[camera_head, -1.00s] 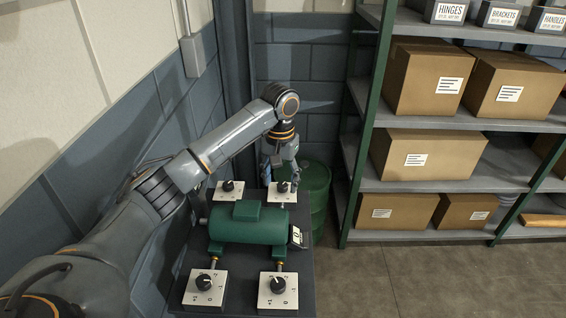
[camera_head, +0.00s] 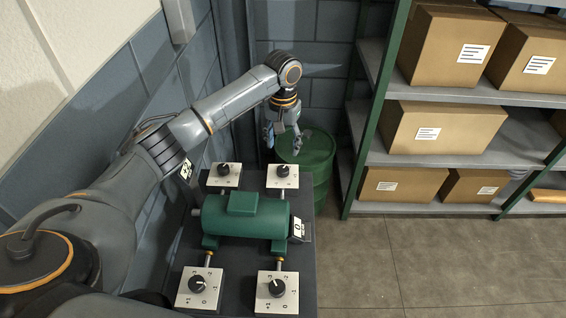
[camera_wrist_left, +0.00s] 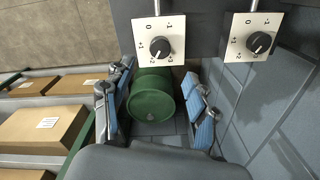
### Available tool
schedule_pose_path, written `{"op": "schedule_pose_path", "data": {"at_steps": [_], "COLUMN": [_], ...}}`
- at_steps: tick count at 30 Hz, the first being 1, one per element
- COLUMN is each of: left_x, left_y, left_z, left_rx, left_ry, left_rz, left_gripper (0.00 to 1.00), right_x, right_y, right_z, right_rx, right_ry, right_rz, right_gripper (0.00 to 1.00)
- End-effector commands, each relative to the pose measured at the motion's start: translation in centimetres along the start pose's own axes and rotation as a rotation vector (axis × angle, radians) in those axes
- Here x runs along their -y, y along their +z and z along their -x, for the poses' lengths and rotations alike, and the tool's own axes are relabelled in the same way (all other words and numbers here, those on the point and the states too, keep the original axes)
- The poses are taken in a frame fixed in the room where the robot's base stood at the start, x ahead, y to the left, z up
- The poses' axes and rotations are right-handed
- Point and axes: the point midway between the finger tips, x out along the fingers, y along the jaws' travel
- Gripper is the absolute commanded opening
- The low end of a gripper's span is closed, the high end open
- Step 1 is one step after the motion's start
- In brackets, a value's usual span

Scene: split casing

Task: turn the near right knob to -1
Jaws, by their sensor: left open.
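The near right knob (camera_head: 277,287) is a black dial on a white square plate, at the near right corner of the dark bench; its pointer setting is too small to read surely. The far right knob (camera_head: 283,170) stands behind it and also shows in the left wrist view (camera_wrist_left: 160,47). My left gripper (camera_head: 284,140) is open and empty, beyond the far right knob and well away from the near right one. In the left wrist view its blue-padded fingers (camera_wrist_left: 158,105) are spread wide with nothing between them. My right gripper is not in view.
A green motor-like casing (camera_head: 243,216) lies between the near and far knobs. The near left knob (camera_head: 197,284) and far left knob (camera_head: 223,170) are on the left side. A green barrel (camera_head: 318,160) stands behind the bench; shelving with boxes (camera_head: 445,128) is at right.

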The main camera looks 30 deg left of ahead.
Motion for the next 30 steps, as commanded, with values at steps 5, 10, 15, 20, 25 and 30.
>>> {"op": "schedule_pose_path", "data": {"at_steps": [5,10,15,20,25,30], "left_x": [0.1,0.0,0.0,0.0,0.0,0.0], "left_y": [0.1,0.1,0.1,0.0,0.0,0.0], "left_z": [-3.9,-7.0,-8.8,-9.4,-9.5,-9.4], "left_rx": [0.005,0.003,0.001,0.000,0.000,0.000], "left_ry": [-0.002,0.000,0.000,0.000,0.000,0.000], "left_rz": [0.002,0.000,0.001,0.000,0.000,0.000], "left_gripper": [0.58,0.58,0.58,0.58,0.58,0.34], "right_x": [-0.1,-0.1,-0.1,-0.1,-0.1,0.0], "right_y": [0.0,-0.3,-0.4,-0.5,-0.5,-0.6], "right_z": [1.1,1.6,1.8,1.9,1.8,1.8], "right_rx": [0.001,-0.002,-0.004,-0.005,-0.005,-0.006], "right_ry": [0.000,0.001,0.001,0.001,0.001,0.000], "right_rz": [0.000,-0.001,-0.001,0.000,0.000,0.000], "right_gripper": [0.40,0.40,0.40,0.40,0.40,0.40]}}
